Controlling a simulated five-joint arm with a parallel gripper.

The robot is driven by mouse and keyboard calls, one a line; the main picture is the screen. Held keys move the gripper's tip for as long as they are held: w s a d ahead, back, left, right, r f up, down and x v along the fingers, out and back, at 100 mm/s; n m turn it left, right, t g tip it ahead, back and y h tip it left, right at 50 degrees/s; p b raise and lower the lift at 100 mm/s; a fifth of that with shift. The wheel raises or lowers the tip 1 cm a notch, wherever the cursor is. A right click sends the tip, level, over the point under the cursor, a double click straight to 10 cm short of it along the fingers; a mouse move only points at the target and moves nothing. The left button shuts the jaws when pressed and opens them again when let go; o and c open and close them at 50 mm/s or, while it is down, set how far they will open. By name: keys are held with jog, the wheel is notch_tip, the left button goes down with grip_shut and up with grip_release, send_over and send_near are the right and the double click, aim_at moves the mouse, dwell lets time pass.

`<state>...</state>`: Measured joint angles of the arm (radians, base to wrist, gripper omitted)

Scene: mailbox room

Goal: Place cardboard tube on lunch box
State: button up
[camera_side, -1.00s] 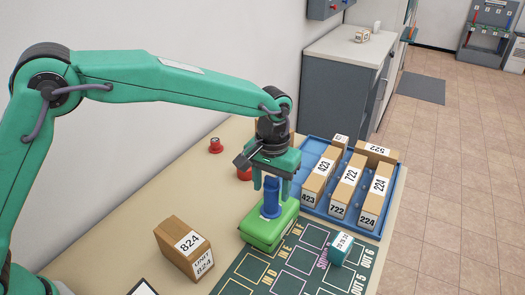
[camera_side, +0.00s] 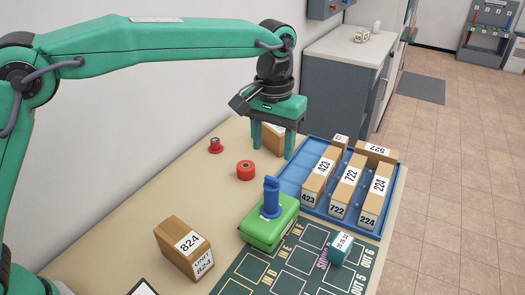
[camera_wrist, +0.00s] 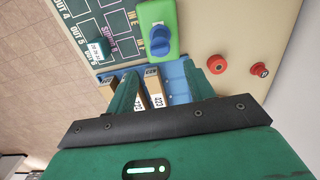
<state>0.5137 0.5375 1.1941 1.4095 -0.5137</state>
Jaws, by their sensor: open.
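A blue tube (camera_side: 271,197) stands upright on top of the green lunch box (camera_side: 262,236), in the middle of the table in the side view. In the wrist view the blue tube (camera_wrist: 155,39) is at the upper middle on the green lunch box (camera_wrist: 168,12). My gripper (camera_side: 272,153) is open and empty, up and behind the lunch box, clear of the tube. Its spread green fingers (camera_wrist: 158,75) show in the wrist view with nothing held between them.
A blue tray (camera_side: 290,179) with several numbered brown boxes stands right of my gripper. Box 824 (camera_side: 177,243) is at the left. A red ring (camera_side: 246,170) and red spool (camera_side: 215,145) lie behind. A teal block (camera_side: 341,249) sits on the dark mat (camera_side: 270,278).

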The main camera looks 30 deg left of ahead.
jog(key=shift+a+r, duration=0.1)
jog(key=shift+r, duration=0.05)
dwell(0.5)
jog(key=s+a+r+t, duration=0.1)
jog(key=s+a+r, duration=0.2)
jog(key=s+a, duration=0.35)
jog(key=s+a+r+t, duration=0.2)
jog(key=s+a+r, duration=0.15)
jog(key=a, duration=0.65)
jog(key=s+a+f+t, duration=0.1)
jog(key=s+a+f, duration=0.2)
jog(key=s+a, duration=0.2)
jog(key=s+a+f+t, duration=0.1)
jog(key=s+a+f, duration=0.2)
jog(key=s, duration=0.6)
jog(key=shift+s+a+t, duration=0.3)
jog(key=shift+a, duration=0.6)
